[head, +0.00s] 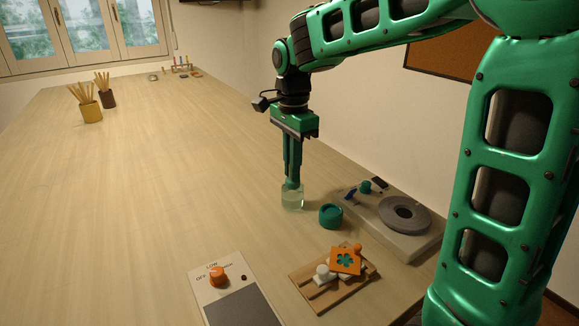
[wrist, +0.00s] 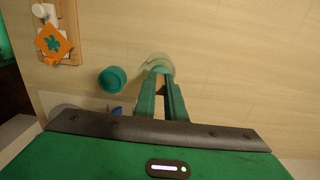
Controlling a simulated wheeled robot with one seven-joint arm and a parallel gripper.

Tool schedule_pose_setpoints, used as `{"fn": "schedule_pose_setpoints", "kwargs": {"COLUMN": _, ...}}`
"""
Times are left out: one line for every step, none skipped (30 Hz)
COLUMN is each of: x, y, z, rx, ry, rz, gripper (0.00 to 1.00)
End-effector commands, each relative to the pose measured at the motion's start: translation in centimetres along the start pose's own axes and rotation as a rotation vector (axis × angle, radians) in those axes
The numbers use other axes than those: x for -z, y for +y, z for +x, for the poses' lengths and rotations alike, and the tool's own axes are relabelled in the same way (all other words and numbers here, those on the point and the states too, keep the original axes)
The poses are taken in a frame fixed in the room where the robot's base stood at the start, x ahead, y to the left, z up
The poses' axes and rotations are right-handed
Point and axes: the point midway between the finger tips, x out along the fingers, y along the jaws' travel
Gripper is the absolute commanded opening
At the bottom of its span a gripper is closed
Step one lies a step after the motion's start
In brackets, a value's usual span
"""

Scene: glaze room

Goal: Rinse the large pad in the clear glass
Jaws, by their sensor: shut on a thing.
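The clear glass (head: 292,199) stands upright on the table below my gripper, and part of its rim shows in the wrist view (wrist: 154,59). My gripper (head: 291,182) points straight down, with its fingertips at the mouth of the glass. In the wrist view my gripper (wrist: 163,76) has its fingers close together, with a narrow gap between them, narrower than the glass. They are shut on the large pad, which is mostly hidden by the fingers and glass; I cannot tell how deep it sits.
A teal jar (head: 330,216) stands close to the right. A wooden rack (head: 316,295) holds a white-knobbed piece and an orange tile (head: 346,261). A grey wheel (head: 403,214) on a pale base and a dial panel (head: 240,300) are nearby.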

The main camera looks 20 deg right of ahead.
Motion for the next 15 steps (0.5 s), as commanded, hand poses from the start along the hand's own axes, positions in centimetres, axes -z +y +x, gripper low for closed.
{"fn": "schedule_pose_setpoints", "kwargs": {"x": 0.0, "y": 0.0, "z": 0.0, "rx": 0.000, "ry": 0.000, "rz": 0.000, "gripper": 0.00}}
{"fn": "schedule_pose_setpoints", "kwargs": {"x": 0.0, "y": 0.0, "z": 0.1, "rx": 0.000, "ry": 0.000, "rz": 0.000, "gripper": 0.00}}
{"fn": "schedule_pose_setpoints", "kwargs": {"x": 0.0, "y": 0.0, "z": 0.2, "rx": -0.001, "ry": 0.000, "rz": 0.000, "gripper": 0.00}}
{"fn": "schedule_pose_setpoints", "kwargs": {"x": 0.0, "y": 0.0, "z": 0.2, "rx": -0.001, "ry": 0.000, "rz": 0.000, "gripper": 0.00}}
{"fn": "schedule_pose_setpoints", "kwargs": {"x": 0.0, "y": 0.0, "z": 0.3, "rx": -0.001, "ry": 0.000, "rz": 0.000, "gripper": 0.00}}
{"fn": "schedule_pose_setpoints", "kwargs": {"x": 0.0, "y": 0.0, "z": 0.5, "rx": -0.001, "ry": 0.000, "rz": -0.001, "gripper": 0.00}}
{"fn": "schedule_pose_setpoints", "kwargs": {"x": 0.0, "y": 0.0, "z": 0.6, "rx": -0.001, "ry": 0.000, "rz": -0.001, "gripper": 0.00}}
{"fn": "schedule_pose_setpoints", "kwargs": {"x": -0.1, "y": 0.0, "z": 0.7, "rx": -0.001, "ry": 0.000, "rz": -0.001, "gripper": 0.00}}
{"fn": "schedule_pose_setpoints", "kwargs": {"x": -0.1, "y": 0.0, "z": 0.9, "rx": -0.001, "ry": 0.000, "rz": -0.001, "gripper": 0.00}}
{"fn": "schedule_pose_setpoints", "kwargs": {"x": -0.1, "y": 0.0, "z": 1.0, "rx": -0.001, "ry": 0.000, "rz": -0.001, "gripper": 0.00}}
{"fn": "schedule_pose_setpoints", "kwargs": {"x": -0.1, "y": 0.0, "z": 1.2, "rx": -0.001, "ry": 0.000, "rz": -0.001, "gripper": 0.00}}
{"fn": "schedule_pose_setpoints", "kwargs": {"x": -0.1, "y": 0.0, "z": 1.3, "rx": -0.001, "ry": 0.000, "rz": -0.001, "gripper": 0.00}}
{"fn": "schedule_pose_setpoints", "kwargs": {"x": -0.1, "y": 0.0, "z": 1.4, "rx": -0.001, "ry": 0.000, "rz": -0.001, "gripper": 0.00}}
{"fn": "schedule_pose_setpoints", "kwargs": {"x": -0.1, "y": 0.0, "z": 1.6, "rx": -0.001, "ry": 0.000, "rz": -0.001, "gripper": 0.00}}
{"fn": "schedule_pose_setpoints", "kwargs": {"x": -0.1, "y": 0.0, "z": 1.7, "rx": -0.001, "ry": 0.000, "rz": -0.001, "gripper": 0.00}}
